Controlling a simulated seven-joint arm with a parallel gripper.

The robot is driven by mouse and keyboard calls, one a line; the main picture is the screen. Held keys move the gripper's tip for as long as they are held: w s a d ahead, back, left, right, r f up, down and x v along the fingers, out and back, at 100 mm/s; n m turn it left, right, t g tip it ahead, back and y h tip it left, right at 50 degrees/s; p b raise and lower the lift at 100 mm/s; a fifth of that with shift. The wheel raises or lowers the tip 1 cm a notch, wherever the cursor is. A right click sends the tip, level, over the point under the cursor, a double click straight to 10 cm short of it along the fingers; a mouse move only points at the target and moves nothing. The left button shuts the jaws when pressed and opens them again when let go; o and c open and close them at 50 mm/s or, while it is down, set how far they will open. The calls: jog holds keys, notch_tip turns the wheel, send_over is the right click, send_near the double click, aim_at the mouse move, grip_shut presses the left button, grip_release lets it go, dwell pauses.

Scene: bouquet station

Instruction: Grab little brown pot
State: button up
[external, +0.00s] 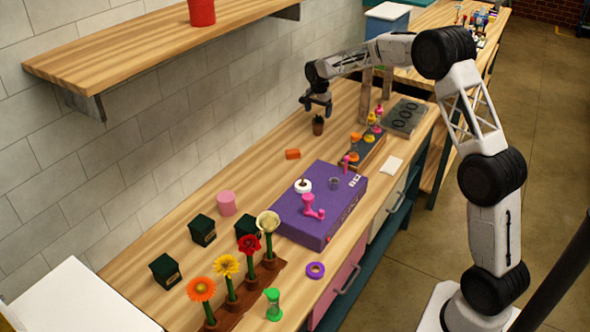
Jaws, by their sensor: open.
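The little brown pot (318,129) stands upright on the wooden table, towards the back near the tiled wall. A small dark green plant (318,119) grows out of its top. My gripper (317,109) hangs just above the pot and plant, pointing down. The gripper is open and holds nothing. It looks apart from the pot, but the exact gap to the plant is hard to tell from this angle.
A tray with colored pieces (362,150) sits to the right, beside a dark grey board (404,117). A purple box (292,220) and potted flowers (226,267) stand nearer. A wooden shelf (150,48) overhangs at left.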

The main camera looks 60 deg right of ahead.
aim_at(318, 116)
jog(key=shift+f, duration=0.1)
jog(key=shift+s+f, duration=0.1)
jog(key=shift+f, duration=2.45)
jog(key=c, duration=1.2)
